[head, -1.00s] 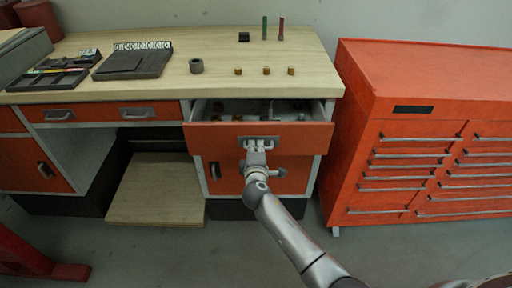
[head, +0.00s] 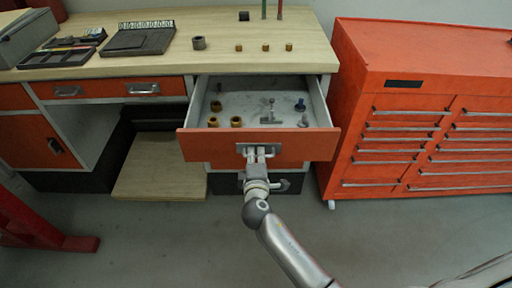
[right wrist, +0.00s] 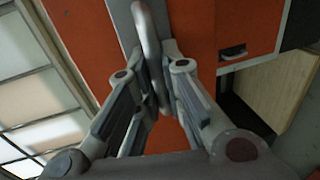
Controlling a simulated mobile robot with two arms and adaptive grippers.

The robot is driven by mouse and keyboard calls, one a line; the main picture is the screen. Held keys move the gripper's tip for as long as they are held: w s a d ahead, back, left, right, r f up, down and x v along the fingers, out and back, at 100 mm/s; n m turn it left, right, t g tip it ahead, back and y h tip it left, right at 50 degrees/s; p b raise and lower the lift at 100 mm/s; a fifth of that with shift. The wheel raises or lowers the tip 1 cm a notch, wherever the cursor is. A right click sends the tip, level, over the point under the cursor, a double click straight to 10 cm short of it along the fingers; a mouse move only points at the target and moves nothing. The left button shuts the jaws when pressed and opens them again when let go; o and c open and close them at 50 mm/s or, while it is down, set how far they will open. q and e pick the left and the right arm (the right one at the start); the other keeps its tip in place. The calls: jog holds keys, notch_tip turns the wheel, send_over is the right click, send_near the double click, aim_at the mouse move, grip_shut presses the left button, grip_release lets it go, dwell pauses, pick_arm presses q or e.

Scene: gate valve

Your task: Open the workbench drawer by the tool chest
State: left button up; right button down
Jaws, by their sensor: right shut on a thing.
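The workbench drawer (head: 219,146) has an orange front and is pulled well out of the bench, left of the red tool chest (head: 350,110). Inside it lie brass-coloured rings, a grey T-shaped part (head: 270,114) and dark blue-topped fittings. My right gripper (head: 258,153) is at the middle of the drawer front, shut on the drawer's metal handle (head: 244,148). In the right wrist view the handle bar (right wrist: 150,45) passes between the two fingers (right wrist: 152,95). My left gripper is not in view.
The wooden bench top (head: 235,65) holds a grey ring (head: 199,43), several small brass pieces, a black tray (head: 138,40) and a grey case. A low wooden platform (head: 160,170) stands under the bench. A red frame (head: 45,230) is at the lower left. The floor in front is clear.

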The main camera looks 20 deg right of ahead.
jog(key=shift+s+a, duration=0.25)
jog(key=shift+s, duration=0.45)
jog(key=c, duration=1.8)
grip_release()
jog(key=v, duration=1.2)
